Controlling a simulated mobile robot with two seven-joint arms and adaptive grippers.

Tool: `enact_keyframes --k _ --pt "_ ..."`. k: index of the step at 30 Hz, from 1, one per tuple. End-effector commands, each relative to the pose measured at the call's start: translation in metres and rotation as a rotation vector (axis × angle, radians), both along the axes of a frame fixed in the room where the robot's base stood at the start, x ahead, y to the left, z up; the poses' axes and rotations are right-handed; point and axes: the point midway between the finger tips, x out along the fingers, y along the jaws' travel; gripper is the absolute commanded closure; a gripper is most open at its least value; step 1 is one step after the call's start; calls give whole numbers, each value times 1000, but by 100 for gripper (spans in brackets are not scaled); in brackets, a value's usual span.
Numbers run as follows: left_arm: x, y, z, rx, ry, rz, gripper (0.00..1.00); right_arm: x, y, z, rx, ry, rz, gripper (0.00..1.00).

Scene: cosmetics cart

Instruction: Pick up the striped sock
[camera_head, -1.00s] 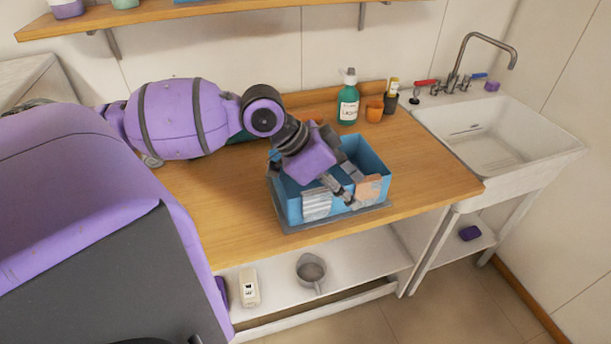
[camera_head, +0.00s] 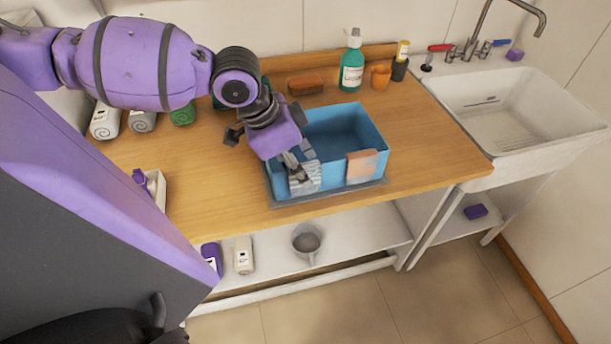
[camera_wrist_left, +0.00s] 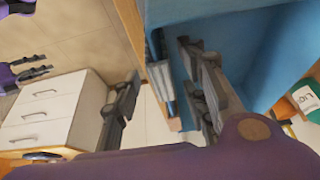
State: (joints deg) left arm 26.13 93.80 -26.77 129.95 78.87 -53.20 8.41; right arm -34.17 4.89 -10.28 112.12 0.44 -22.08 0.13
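The striped sock (camera_head: 305,178), grey and white, hangs over the front wall of the blue box (camera_head: 345,118) near its left corner. My left gripper (camera_head: 298,165) is at the sock, its fingers partly covering the sock's top. In the left wrist view the left gripper's fingers (camera_wrist_left: 163,100) are spread, with a thin edge-on strip between them that may be the sock on the wall. I cannot tell whether they touch it. Dark fingers at the left edge of the wrist view look like my right gripper (camera_wrist_left: 24,38), spread and empty.
An orange-pink cloth (camera_head: 362,166) hangs on the same wall to the right. A green pump bottle (camera_head: 351,70), orange cup (camera_head: 380,78) and brown block (camera_head: 306,84) stand behind the box. A sink (camera_head: 500,105) is at right. The wooden counter (camera_head: 420,135) is clear right of the box.

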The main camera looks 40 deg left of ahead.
Motion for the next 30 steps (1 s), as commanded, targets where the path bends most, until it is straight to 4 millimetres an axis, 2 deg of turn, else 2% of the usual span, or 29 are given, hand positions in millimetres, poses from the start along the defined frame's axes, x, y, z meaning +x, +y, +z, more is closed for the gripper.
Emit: enact_keyframes --k 1,12,22,30 --pt "1 -3 -9 -4 6 -1 60 -3 -1 -4 -1 7 -1 60" --pt "21 -16 -52 -3 4 -1 60 -5 -3 -11 -5 11 -3 60" --pt "24 -17 -58 0 0 -1 60 -4 -3 -10 -5 9 -3 60" --pt "23 -17 -58 0 0 -1 94 -4 -3 -10 -5 9 -3 60"
